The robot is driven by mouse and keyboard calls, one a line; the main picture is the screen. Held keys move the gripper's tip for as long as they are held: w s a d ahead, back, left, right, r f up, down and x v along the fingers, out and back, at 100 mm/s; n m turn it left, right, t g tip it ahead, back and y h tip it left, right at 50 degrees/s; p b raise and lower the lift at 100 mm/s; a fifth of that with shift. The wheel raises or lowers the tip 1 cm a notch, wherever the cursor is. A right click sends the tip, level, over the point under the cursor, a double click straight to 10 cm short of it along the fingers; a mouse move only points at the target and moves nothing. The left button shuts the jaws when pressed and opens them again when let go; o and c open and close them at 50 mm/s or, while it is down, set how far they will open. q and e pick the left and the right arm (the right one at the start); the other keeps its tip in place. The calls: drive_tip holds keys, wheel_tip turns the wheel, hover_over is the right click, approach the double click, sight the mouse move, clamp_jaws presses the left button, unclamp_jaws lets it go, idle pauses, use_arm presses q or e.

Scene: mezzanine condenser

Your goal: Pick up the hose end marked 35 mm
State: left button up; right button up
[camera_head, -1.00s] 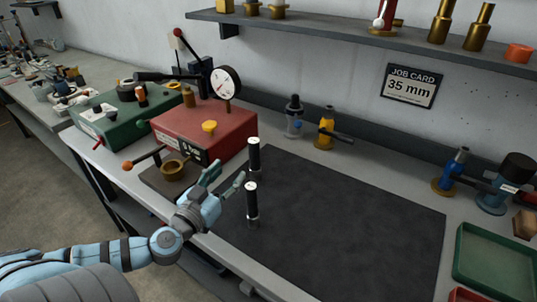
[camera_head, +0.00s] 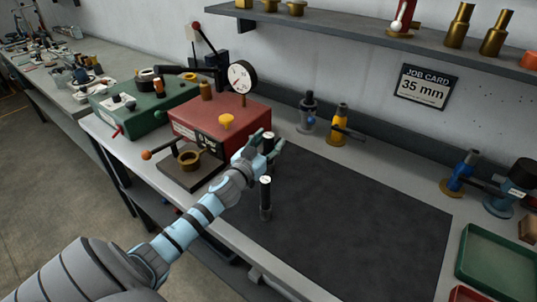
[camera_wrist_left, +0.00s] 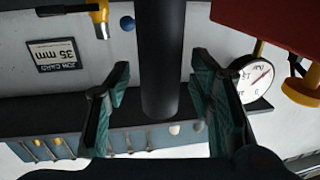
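Two dark hose ends with light top caps stand upright on the black mat (camera_head: 360,215). The far hose end (camera_head: 267,153) is partly hidden by my left gripper (camera_head: 273,146); the near hose end (camera_head: 265,200) stands clear in front. Any size marking on either is too small to read. My left gripper is open. In the left wrist view, a dark cylinder (camera_wrist_left: 161,60) lies between its green fingers (camera_wrist_left: 162,105), with gaps on both sides. The job card (camera_head: 427,87) on the wall reads 35 mm. My right gripper is not in view.
A red box (camera_head: 235,117) with a dial gauge (camera_head: 242,77) stands just left of the gripper, with a brass cup (camera_head: 190,158) before it. Grey and yellow fittings (camera_head: 341,124) stand behind. A green tray (camera_head: 497,262) lies at right. The mat's right part is clear.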

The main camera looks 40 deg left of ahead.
use_arm(q)
clamp_jaws()
